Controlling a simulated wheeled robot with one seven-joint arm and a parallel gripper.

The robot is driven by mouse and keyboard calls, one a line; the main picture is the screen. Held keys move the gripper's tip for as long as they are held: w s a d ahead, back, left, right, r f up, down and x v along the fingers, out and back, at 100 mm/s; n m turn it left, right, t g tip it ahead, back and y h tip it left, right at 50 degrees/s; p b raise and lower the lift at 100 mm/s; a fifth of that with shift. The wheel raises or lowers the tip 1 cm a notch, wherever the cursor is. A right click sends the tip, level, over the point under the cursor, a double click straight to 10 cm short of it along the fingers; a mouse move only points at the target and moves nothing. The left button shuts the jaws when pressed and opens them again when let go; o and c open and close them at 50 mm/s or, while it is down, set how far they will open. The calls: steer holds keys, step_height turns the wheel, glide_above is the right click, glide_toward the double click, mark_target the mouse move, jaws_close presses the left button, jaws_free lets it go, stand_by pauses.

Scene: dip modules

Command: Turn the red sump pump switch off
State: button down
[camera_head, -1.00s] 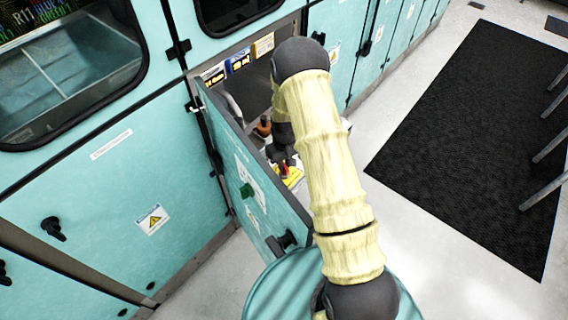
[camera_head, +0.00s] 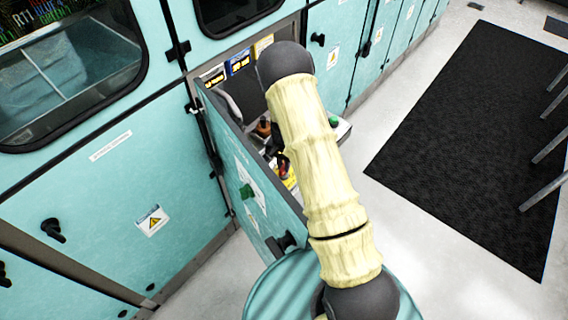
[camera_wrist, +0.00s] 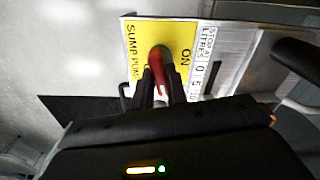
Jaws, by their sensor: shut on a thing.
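The red sump pump switch (camera_wrist: 157,62) stands on a yellow plate (camera_wrist: 130,50) lettered "SUMP PUMP" and "ON" in the wrist view. My gripper (camera_wrist: 158,82) is shut on the red switch, with a dark finger on each side of its lever. In the head view the red switch (camera_head: 284,170) is a small patch inside the open cabinet, partly hidden by my gripper (camera_head: 281,160) and arm. The lever's base and exact angle are hard to make out.
The open teal cabinet door (camera_head: 250,175) stands close on the left of my arm. A white panel with "LITRES" lettering (camera_wrist: 215,60) adjoins the yellow plate. A green knob (camera_head: 333,121) shows right of my arm. A black mat (camera_head: 470,140) lies on the floor.

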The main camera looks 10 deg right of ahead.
steer(key=shift+m, duration=1.3)
steer(key=c, duration=1.4)
jaws_free()
steer(key=shift+r, duration=0.15)
step_height(320, 180, up, 17)
steer(key=shift+r, duration=0.1)
